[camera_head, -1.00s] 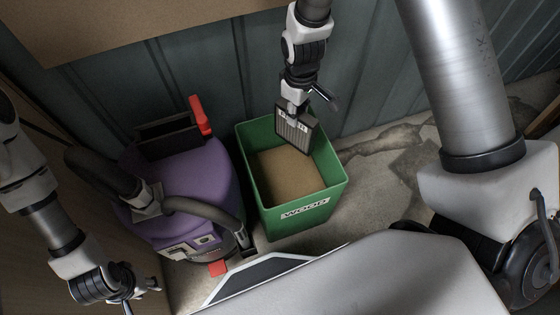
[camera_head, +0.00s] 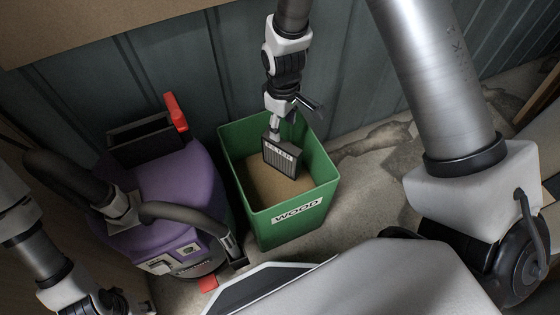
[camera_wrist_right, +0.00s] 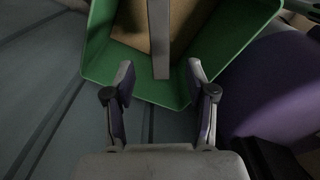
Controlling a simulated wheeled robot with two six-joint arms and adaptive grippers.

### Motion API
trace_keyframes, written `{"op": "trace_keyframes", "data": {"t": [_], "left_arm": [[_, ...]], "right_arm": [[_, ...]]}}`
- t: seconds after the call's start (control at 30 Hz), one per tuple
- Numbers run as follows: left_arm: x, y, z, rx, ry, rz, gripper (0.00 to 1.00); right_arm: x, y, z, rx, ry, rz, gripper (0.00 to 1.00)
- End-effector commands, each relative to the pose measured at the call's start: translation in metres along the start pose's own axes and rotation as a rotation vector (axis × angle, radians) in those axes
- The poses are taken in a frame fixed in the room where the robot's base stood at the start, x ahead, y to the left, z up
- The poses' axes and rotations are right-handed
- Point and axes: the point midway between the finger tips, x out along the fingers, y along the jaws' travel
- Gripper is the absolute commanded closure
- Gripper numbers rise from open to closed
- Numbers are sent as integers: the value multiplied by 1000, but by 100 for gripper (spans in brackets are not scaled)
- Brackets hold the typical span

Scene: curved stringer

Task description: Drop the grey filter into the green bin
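The grey filter (camera_head: 283,158), a flat ribbed block with a light label strip, is upright inside the mouth of the green bin (camera_head: 262,226), above its brown floor. My right gripper (camera_head: 274,128) is over the bin, just above the filter. In the right wrist view, its two fingers (camera_wrist_right: 159,80) are spread apart. The filter shows there edge-on as a grey bar (camera_wrist_right: 159,38) between and beyond the fingertips, with clear gaps on both sides. The bin's green rim (camera_wrist_right: 100,50) surrounds it. My left gripper (camera_head: 122,303) is at the lower left, partly cut off; its fingers are unclear.
A purple vacuum cleaner (camera_head: 178,200) with a dark hose stands close left of the bin, its open black box (camera_head: 145,138) and red part (camera_head: 176,112) behind. A ribbed wall (camera_head: 215,70) is behind the bin. Cracked concrete floor (camera_head: 375,165) is free to the right.

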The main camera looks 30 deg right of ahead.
Motion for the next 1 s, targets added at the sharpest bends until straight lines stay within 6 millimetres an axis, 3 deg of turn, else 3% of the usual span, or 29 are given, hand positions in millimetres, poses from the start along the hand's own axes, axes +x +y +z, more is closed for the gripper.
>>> {"op": "trace_keyframes", "data": {"t": [0.23,0.37,0.73,0.83,1.0], "left_arm": [[0,0,0,0,0,0,60],[0,0,0,0,0,0,60],[0,0,0,0,0,0,60],[0,0,0,0,0,0,60],[0,0,0,0,0,0,60]], "right_arm": [[0,0,0,0,0,0,42],[-11,0,-1,0,3,2,42],[-98,0,-1,0,5,2,42],[-113,0,-1,0,2,1,42],[-120,0,0,0,-1,0,42]]}}
